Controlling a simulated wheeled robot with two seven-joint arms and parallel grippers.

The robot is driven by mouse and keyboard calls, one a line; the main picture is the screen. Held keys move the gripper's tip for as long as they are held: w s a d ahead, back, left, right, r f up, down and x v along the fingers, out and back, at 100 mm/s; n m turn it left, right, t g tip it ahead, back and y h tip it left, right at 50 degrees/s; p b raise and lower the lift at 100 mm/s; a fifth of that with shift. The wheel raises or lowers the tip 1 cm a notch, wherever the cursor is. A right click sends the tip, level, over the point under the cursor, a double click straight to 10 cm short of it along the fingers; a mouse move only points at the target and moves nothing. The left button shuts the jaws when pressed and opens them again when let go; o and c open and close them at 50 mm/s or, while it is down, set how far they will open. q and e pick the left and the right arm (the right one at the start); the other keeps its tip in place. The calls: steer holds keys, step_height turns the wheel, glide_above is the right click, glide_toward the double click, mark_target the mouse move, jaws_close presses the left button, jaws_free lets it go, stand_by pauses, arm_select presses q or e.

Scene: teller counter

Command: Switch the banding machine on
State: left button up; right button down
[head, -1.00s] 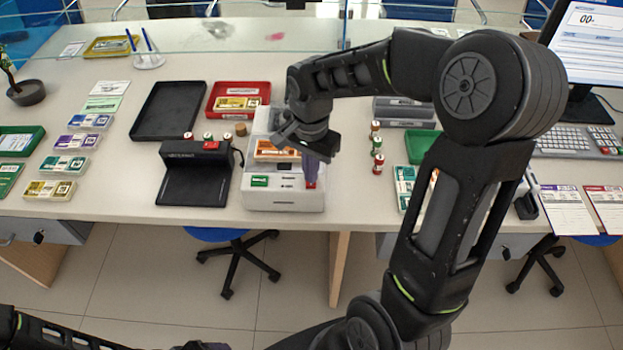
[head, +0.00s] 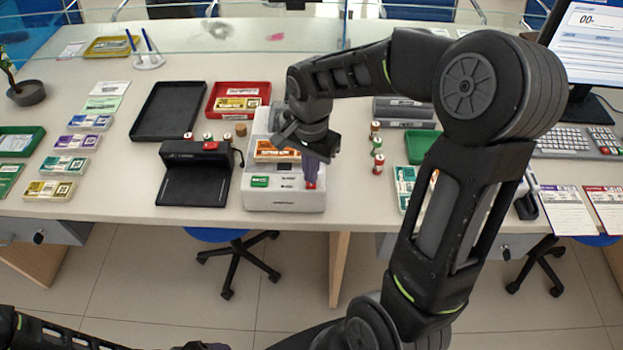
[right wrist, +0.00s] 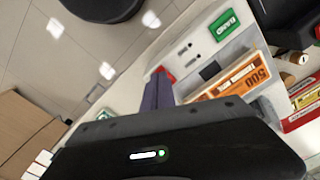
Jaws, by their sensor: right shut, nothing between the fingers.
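The banding machine (head: 258,198) is a white box near the front edge of the counter, with a green button (head: 259,181) at its front left and a red switch (head: 311,185) at its front right. An orange banknote bundle (head: 270,152) lies in it. My right gripper (head: 311,180) is shut and empty, its fingertips pointing down at the red switch and partly covering it. In the right wrist view the fingers (right wrist: 158,88) are close beside the red switch (right wrist: 171,77); I cannot tell if they touch. The green button is marked BAND (right wrist: 224,25). My left gripper is not in view.
A black device (head: 195,175) stands left of the machine. Red-and-green rolls (head: 377,150) stand to its right. A red tray (head: 238,98) and a black tray (head: 168,110) lie behind. Banknote bundles (head: 72,166) line the left side.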

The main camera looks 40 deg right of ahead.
steer(key=shift+f+b, duration=0.85)
steer(key=shift+f, duration=0.15)
stand_by(0.8)
steer(key=shift+r, duration=0.2)
steer(key=shift+r+p, duration=2.55)
steer(key=shift+r, duration=0.85)
